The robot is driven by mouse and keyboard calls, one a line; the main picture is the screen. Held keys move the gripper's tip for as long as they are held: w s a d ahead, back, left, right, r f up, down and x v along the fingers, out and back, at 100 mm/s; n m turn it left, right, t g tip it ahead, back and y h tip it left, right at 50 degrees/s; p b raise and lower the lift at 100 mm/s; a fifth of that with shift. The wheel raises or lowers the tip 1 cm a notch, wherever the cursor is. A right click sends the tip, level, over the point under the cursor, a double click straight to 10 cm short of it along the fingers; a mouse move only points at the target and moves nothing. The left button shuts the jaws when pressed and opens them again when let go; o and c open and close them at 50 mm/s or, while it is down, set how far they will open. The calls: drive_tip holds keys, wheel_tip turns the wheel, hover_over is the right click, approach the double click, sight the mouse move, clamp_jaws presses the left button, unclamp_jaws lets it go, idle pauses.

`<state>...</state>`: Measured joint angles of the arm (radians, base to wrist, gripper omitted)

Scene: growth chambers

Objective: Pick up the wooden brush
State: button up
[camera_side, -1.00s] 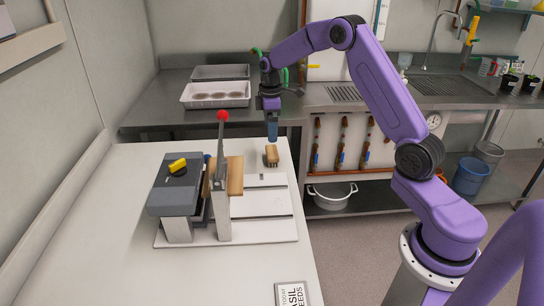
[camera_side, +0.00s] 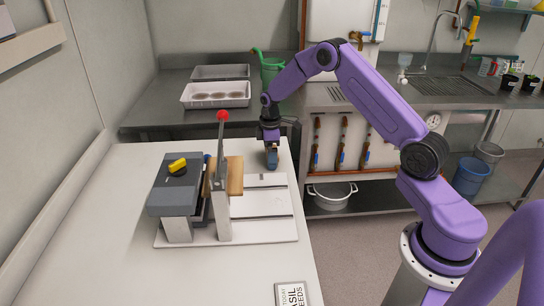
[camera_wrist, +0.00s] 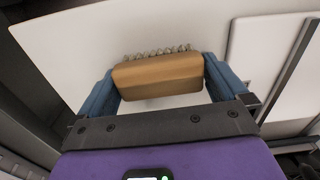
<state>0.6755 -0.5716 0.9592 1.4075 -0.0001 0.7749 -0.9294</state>
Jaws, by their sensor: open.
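The wooden brush (camera_wrist: 158,76) has a tan block body with a row of bristles along its far edge in the wrist view. It lies between the two blue fingers of my gripper (camera_wrist: 163,84), with one finger near each end. The jaws are open; a small gap shows at the left end, and the right finger is very close to the brush. In the side view my gripper (camera_side: 271,161) is low over the white table at its far right corner. It hides nearly all of the brush there.
A press-like device with a red-knobbed lever (camera_side: 222,116) and a grey box (camera_side: 174,193) stands left and in front of my gripper on a white base plate (camera_side: 262,231). A white tray (camera_side: 216,102) sits on the steel bench behind. The table's left part is clear.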

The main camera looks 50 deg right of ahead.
drive_tip(key=shift+c, duration=0.3)
drive_tip(key=c, duration=0.6)
drive_tip(key=shift+r, duration=0.1)
drive_tip(key=shift+r, duration=0.4)
wheel_tip(320, 180, up, 2)
drive_tip(key=shift+r, duration=0.1)
drive_tip(key=s+a+r, duration=0.1)
drive_tip(key=s+r, duration=0.2)
drive_tip(key=s, duration=0.1)
drive_tip(key=s+a+r, duration=0.1)
drive_tip(key=s+r, duration=0.2)
drive_tip(key=s, duration=0.2)
drive_tip(key=s+a+r, duration=0.1)
drive_tip(key=s+r, duration=0.3)
drive_tip(key=shift+s+a, duration=0.1)
drive_tip(key=shift+s, duration=0.25)
